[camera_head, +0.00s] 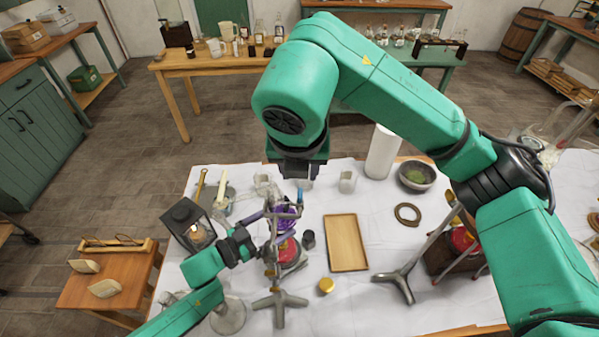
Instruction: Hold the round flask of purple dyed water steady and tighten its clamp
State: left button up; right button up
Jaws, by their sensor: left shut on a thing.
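The round flask of purple dyed water (287,219) is held on a metal stand (279,304) near the middle of the white-covered table, above a red-topped object. The clamp (291,208) shows as small metal parts at the flask's neck; its screw is too small to make out. My left gripper (262,232) reaches in from the lower left and is shut on the flask at its left side; the exact contact is hard to see. My right arm arches over the table. Its dark gripper end (299,166) hangs above and behind the flask, and its fingertips cannot be made out.
A white cylinder (382,152), a bowl (416,175) and a ring (407,214) are further back. Bare cloth lies around the tray.

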jog(key=g, duration=0.4)
send_over(300, 192)
jog(key=shift+g, duration=0.3)
notch_tip(300, 192, down, 11)
jog(key=shift+f, duration=0.15)
grip_shut()
